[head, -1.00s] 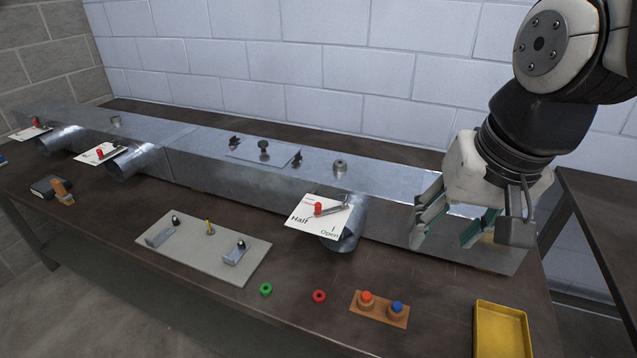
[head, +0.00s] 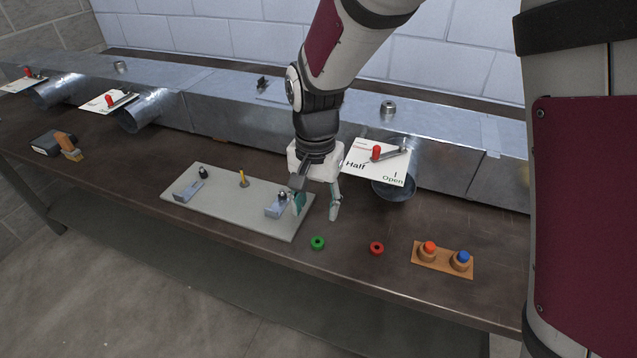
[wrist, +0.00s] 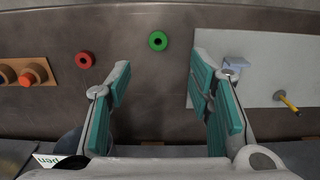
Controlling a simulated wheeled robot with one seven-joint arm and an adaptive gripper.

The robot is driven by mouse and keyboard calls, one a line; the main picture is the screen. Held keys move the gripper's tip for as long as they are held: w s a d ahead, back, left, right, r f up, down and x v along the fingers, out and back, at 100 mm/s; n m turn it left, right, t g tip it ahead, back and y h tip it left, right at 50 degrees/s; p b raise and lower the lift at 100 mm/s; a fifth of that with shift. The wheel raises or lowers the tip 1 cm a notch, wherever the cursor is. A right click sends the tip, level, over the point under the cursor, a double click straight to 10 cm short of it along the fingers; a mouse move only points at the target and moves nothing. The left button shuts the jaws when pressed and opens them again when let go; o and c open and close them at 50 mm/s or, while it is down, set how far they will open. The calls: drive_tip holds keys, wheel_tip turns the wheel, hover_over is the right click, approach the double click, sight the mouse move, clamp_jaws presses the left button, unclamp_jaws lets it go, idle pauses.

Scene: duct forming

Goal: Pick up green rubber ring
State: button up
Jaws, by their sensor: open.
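The green rubber ring (head: 318,243) lies flat on the dark bench near its front edge, just right of the grey plate. It also shows in the wrist view (wrist: 158,41), ahead of and between the lines of the two fingers. My gripper (head: 318,208) is open and empty, pointing down above the bench, slightly behind the ring. In the wrist view the teal finger pads (wrist: 163,95) stand wide apart, with only bench between them. The ring is not touched by either finger.
A red ring (head: 376,248) lies to the right, then a wooden block (head: 443,262) with orange and blue knobs. The grey plate (head: 225,205) with clamps and a yellow peg is left, close to one finger. A metal duct (head: 230,108) with a white Half/Open card (head: 378,160) stands behind.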

sight(318, 237)
wheel_tip(318, 237, down, 10)
drive_tip(key=shift+s+d+f+b, duration=0.1)
drive_tip(key=shift+s+d+b, duration=0.05)
drive_tip(key=shift+b, duration=0.45)
drive_tip(key=c, duration=0.8)
